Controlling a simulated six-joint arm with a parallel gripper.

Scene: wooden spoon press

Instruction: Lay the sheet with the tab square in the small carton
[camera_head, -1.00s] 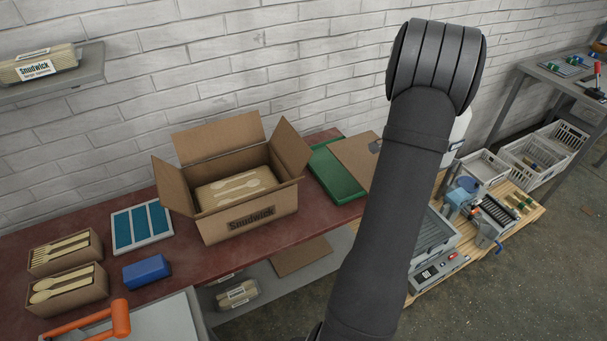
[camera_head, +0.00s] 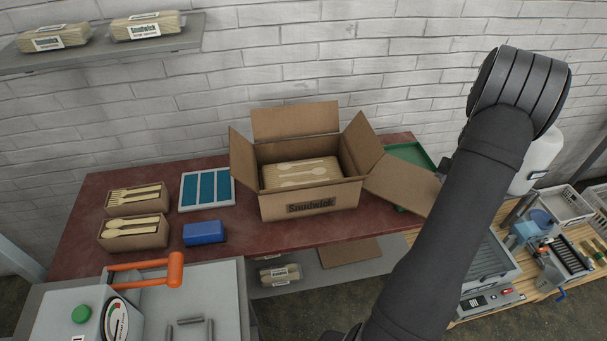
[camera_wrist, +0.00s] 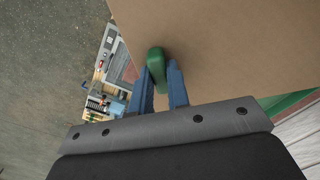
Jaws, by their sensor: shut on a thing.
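My gripper (camera_wrist: 161,68) is shut on the green tab (camera_wrist: 155,60) at the edge of a brown cardboard sheet (camera_wrist: 230,40). In the head view the sheet (camera_head: 402,185) is held out to the left of my arm, close to the right side of an open carton (camera_head: 310,207). My arm hides most of my gripper there. The carton is marked Snudwick, stands upright with its flaps spread, and contains packed wooden spoons (camera_head: 300,173). I cannot tell whether the sheet touches the carton's right flap.
A green tray (camera_head: 410,152) lies behind the sheet. Left of the carton are a blue-slotted tray (camera_head: 207,189), a blue block (camera_head: 204,233) and two utensil boxes (camera_head: 134,234). A press with an orange handle (camera_head: 175,269) stands in front. Another brown sheet (camera_head: 350,252) lies on the lower shelf.

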